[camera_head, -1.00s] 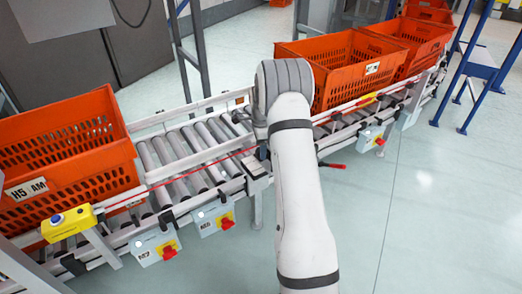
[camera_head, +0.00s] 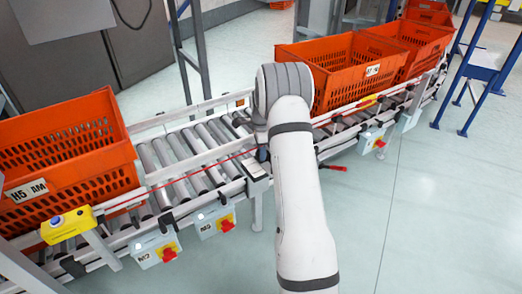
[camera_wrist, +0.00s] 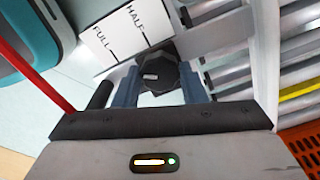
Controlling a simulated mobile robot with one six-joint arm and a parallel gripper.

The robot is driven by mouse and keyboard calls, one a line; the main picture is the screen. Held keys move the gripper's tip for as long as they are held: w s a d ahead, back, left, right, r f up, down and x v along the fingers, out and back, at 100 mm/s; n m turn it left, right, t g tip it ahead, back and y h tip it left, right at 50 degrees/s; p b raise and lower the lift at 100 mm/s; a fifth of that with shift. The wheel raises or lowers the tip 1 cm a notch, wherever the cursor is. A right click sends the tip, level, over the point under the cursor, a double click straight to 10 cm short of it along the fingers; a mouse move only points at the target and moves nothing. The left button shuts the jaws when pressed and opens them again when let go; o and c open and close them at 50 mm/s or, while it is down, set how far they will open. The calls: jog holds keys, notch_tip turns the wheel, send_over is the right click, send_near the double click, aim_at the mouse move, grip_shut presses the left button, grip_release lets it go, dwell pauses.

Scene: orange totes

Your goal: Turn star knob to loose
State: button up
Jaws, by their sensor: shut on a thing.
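In the wrist view the black star knob (camera_wrist: 160,72) sits in front of a white plate (camera_wrist: 128,38) with the words FULL and HALF and dark tick marks. My gripper (camera_wrist: 160,88) has its two blue-grey fingers on either side of the knob and is shut on it. The plate's left part is next to a rail post, and no word for loose can be read. In the head view my arm and wrist cover the knob, and the fingers are hidden there.
The roller conveyor (camera_head: 190,165) runs behind my arm. An orange tote (camera_head: 70,160) stands at left, another orange tote (camera_head: 335,70) at right. A red-handled lever (camera_head: 332,167) sticks out right of my arm. Control boxes with red switches hang along the front rail.

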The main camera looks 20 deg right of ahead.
jog(key=shift+n, duration=0.3)
jog(key=n+p, duration=0.1)
jog(key=n, duration=0.1)
jog(key=shift+n+p, duration=0.3)
jog(key=shift+p, duration=0.05)
jog(key=n+p, duration=0.1)
jog(key=n, duration=0.2)
jog(key=shift+n, duration=0.3)
jog(key=n+p, duration=0.1)
jog(key=n, duration=0.2)
jog(key=shift+n, duration=0.4)
jog(key=n, duration=0.3)
jog(key=shift+p, duration=0.4)
jog(key=n, duration=0.5)
jog(key=shift+n+p, duration=0.35)
jog(key=shift+n, duration=0.05)
jog(key=n, duration=0.4)
jog(key=shift+s, duration=0.1)
jog(key=shift+f+n, duration=0.1)
jog(key=shift+n, duration=0.3)
